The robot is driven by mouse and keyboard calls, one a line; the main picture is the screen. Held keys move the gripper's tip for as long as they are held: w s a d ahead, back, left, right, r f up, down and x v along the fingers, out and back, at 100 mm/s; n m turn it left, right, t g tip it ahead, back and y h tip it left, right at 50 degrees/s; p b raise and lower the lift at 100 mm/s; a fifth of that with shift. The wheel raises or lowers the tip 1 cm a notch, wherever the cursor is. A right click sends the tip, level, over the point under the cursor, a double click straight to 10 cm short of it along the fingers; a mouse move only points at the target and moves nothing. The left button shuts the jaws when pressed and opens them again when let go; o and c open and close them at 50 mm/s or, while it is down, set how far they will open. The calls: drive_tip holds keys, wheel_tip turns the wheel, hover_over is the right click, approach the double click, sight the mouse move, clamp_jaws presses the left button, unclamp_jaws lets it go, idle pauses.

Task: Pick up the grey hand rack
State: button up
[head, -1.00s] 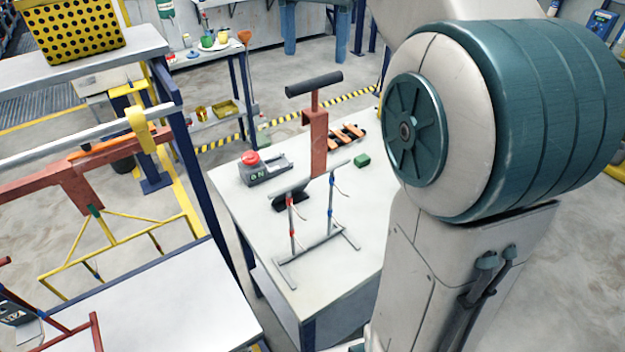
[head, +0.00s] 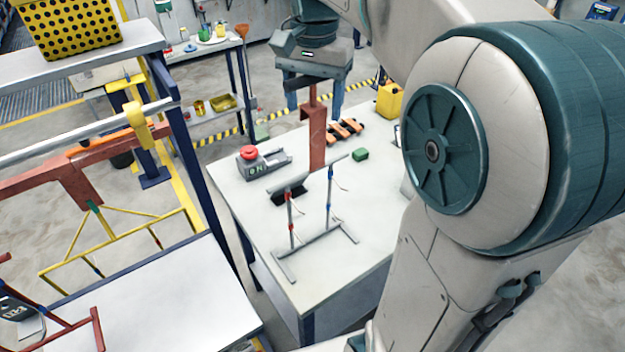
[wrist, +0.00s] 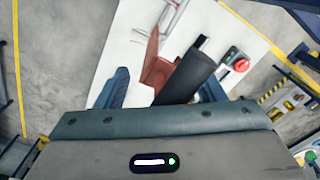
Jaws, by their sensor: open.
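The grey hand rack (head: 343,231) stands upright on the white table, with grey feet, thin red and blue posts and a grey crossbar. A red-brown upright (head: 317,140) rises from the crossbar. In the wrist view the dark handle (wrist: 188,75) shows between the two blue-green fingers of my open gripper (wrist: 167,76), close to the palm. Whether the fingers touch it I cannot tell.
The white table (head: 240,195) also holds a grey box with a red button (head: 262,163), a green block (head: 360,154), an orange-and-black item (head: 346,131) and a yellow container (head: 390,101). Yellow and red racks (head: 75,180) stand at the left.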

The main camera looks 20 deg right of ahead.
sight(314, 81)
drive_tip(key=shift+f, duration=0.25)
clamp_jaws()
drive_tip(key=shift+r, duration=0.15)
drive_tip(key=shift+r, duration=1.8)
drive_tip(key=s+a+r+b, duration=0.2)
drive_tip(key=s+a+r, duration=0.4)
drive_tip(key=a, duration=0.4)
drive_tip(key=shift+r, duration=0.6)
drive_tip(key=shift+s, duration=0.15)
